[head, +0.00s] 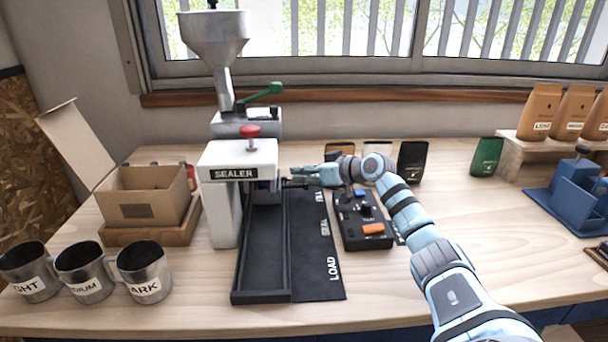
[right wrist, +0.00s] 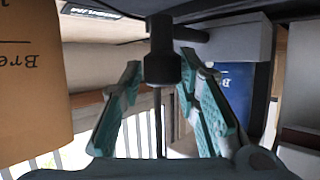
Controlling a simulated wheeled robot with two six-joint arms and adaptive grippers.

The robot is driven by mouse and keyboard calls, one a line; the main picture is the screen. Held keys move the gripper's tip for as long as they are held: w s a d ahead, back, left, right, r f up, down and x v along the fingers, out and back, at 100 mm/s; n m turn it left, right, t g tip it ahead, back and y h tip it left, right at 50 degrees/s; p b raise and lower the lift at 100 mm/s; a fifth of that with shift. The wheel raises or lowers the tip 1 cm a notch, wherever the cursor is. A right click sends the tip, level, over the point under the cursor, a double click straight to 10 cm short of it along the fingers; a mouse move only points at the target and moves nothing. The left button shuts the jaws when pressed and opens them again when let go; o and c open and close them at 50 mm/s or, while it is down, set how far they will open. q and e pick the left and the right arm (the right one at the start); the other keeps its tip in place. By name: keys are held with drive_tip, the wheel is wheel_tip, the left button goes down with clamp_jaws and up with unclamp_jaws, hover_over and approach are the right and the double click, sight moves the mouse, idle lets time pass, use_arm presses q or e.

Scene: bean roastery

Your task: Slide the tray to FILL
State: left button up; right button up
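A black slide track (head: 265,270) runs from the bench front back under the white sealer (head: 233,165). A label strip (head: 318,270) beside it reads LOAD at the front, then SEAL, with FILL at the back. The tray is mostly hidden under the sealer, where a dark blue part (head: 267,190) shows. My right gripper (head: 298,178) is just right of the sealer, at a dark handle. In the right wrist view its fingers (right wrist: 160,75) are apart, with a black knob (right wrist: 162,62) between or just beyond the tips; contact is unclear. My left gripper is out of view.
A black control box (head: 362,225) with an orange button stands right of the strip. Several bags, including a black one (head: 411,161), stand behind. A cardboard box (head: 147,200) and labelled mugs (head: 146,275) are left.

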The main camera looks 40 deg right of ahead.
drive_tip(key=shift+o, duration=0.9)
drive_tip(key=shift+d+f, duration=0.1)
drive_tip(key=shift+f, duration=0.1)
wheel_tip(320, 180, up, 10)
